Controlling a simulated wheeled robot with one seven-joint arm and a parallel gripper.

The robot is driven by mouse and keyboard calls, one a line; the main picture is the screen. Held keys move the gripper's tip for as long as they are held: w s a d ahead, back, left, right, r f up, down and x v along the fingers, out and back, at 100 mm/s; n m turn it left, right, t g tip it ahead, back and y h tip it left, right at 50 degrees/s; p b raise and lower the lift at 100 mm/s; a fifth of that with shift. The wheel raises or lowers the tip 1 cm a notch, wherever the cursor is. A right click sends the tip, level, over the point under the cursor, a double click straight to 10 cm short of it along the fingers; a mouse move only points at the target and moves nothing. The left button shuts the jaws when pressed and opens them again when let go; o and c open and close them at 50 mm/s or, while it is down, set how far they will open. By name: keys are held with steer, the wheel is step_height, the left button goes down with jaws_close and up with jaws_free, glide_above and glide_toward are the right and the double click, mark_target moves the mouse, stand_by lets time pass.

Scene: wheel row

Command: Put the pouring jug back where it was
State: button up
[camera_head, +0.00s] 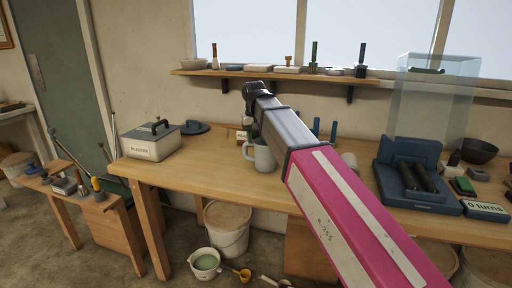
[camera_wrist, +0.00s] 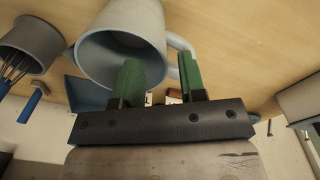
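The pouring jug, a grey cup with a side handle (camera_head: 264,157), stands on the wooden bench just left of my arm in the head view. In the wrist view the grey jug (camera_wrist: 122,30) is close up, its mouth towards the camera and its handle on the right. My gripper (camera_wrist: 160,68) has two green fingers standing apart. The left finger overlaps the jug's mouth and the right one overlaps the handle. A gap shows between the fingers, with no clear grip on the jug. In the head view my arm hides the fingers.
A lidded grey box (camera_head: 152,142) is at the bench's left. A grey pot with a whisk (camera_wrist: 30,42) is beside the jug. A wall shelf (camera_head: 270,74) runs behind. Bare bench lies in front.

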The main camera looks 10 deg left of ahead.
step_height(320, 180, up, 7)
steer(key=shift+s+a+f, duration=0.1)
steer(key=shift+s+f, duration=0.05)
steer(key=shift+s, duration=0.15)
stand_by(0.4)
